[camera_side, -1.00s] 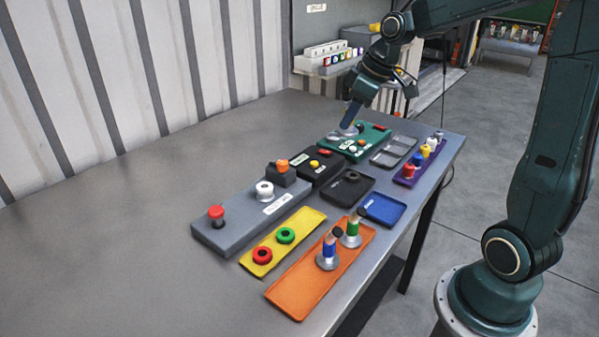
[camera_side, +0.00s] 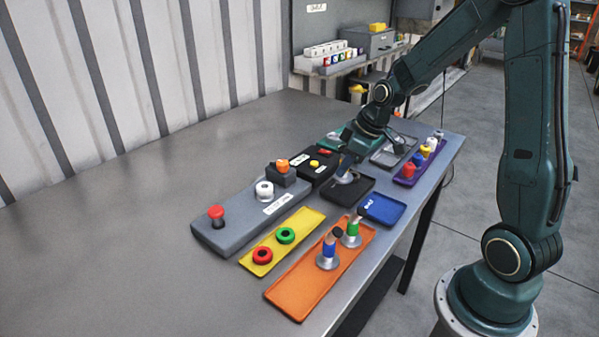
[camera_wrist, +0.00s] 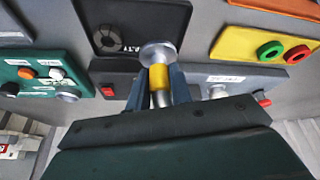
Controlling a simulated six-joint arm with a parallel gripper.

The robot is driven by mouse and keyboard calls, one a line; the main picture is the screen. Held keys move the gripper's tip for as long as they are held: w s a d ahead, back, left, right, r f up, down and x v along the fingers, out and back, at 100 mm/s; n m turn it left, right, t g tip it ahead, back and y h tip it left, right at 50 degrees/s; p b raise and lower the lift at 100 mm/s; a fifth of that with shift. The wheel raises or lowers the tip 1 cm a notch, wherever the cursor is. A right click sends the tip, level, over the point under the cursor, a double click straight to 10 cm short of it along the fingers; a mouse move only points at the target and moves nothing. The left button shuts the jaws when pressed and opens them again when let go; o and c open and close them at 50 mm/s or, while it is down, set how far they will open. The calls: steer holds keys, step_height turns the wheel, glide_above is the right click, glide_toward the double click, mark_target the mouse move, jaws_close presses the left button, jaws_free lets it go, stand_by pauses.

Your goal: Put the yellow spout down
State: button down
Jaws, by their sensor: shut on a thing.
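My gripper (camera_side: 346,165) is shut on the yellow spout (camera_wrist: 158,78), which has a yellow band and a round silver flange (camera_wrist: 157,54). In the wrist view the spout sits between both fingers, with the flange pointing away from my gripper. In the side view the silver flange (camera_side: 344,178) shows below the fingertips, at the far left part of the black tray (camera_side: 362,191); the yellow band is hidden there. I cannot tell whether the flange touches the tray. The wrist view shows the black tray (camera_wrist: 165,20) with a round mark and lettering, its edge beside the flange.
Close by are the black panel (camera_side: 307,169), grey panel (camera_side: 230,233), blue tray (camera_side: 384,210) and grey tray (camera_side: 384,158). The orange tray (camera_side: 295,293) holds blue and green spouts. The yellow tray (camera_side: 262,246) holds two rings. The table's left side is clear.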

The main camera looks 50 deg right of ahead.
mark_target(344, 176)
steer(key=shift+f, duration=2.1)
steer(key=shift+f, duration=0.15)
steer(key=c, duration=1.2)
jaws_free()
steer(key=shift+c, duration=0.2)
steer(key=shift+v, duration=0.9)
steer(key=a+v, duration=0.1)
steer(key=v, duration=0.9)
steer(key=shift+d+r, duration=0.25)
steer(key=shift+d, duration=0.2)
steer(key=shift+s, duration=0.1)
